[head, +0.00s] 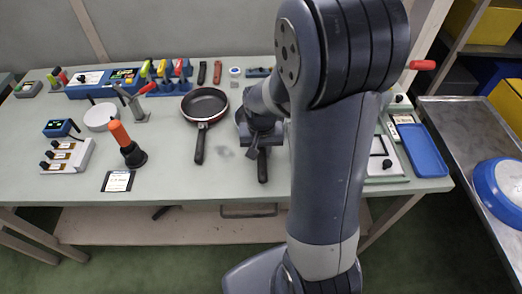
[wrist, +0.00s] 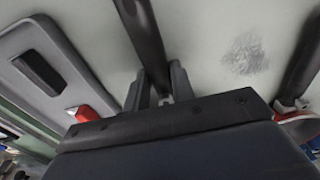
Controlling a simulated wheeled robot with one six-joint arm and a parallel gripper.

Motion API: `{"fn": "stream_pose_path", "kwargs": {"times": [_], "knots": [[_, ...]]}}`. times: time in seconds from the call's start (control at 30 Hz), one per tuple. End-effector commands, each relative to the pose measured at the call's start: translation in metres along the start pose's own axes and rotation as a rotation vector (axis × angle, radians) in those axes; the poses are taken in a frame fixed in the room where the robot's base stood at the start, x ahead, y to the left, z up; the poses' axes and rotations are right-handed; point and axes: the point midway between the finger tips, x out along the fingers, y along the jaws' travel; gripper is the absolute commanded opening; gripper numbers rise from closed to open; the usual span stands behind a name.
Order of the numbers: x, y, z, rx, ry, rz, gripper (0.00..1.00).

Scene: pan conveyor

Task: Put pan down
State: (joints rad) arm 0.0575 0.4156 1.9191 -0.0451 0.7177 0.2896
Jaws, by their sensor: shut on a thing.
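My gripper (head: 258,143) is low over the table, shut on the black handle of a pan (head: 263,168). In the wrist view the handle (wrist: 140,32) runs between the two fingers (wrist: 158,88). Most of this pan's bowl is hidden behind my arm; only a dark edge shows to the left of the arm. The pan is level and at or very near the table top; I cannot tell if it touches. A second pan (head: 205,104), dark inside with a red outside, lies on the table just left, its handle (wrist: 304,50) also showing in the wrist view.
The pale table (head: 215,175) is clear in front of the pans. An orange-handled tool (head: 122,135) and small devices stand left. A grey panel (wrist: 55,65) and blue tray (head: 424,150) lie right. A blue pan (head: 492,185) sits on the metal surface (head: 458,140) at far right.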

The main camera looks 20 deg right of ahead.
Motion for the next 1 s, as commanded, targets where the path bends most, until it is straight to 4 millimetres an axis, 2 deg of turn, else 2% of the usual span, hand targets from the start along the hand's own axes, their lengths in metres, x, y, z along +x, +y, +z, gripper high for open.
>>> {"fn": "stream_pose_path", "kwargs": {"times": [0.23, 0.27, 0.5, 0.8, 1.0], "knots": [[0.004, 0.0, 0.0, 0.0, 0.002, 0.0, 0.0], [0.004, 0.0, 0.001, 0.0, -0.001, 0.0, 0.24], [0.004, 0.0, 0.001, 0.0, 0.0, 0.0, 0.44], [0.001, 0.0, 0.0, 0.0, 0.002, 0.0, 0.45], [-0.023, 0.0, -0.001, -0.001, 0.005, -0.001, 0.45]]}}
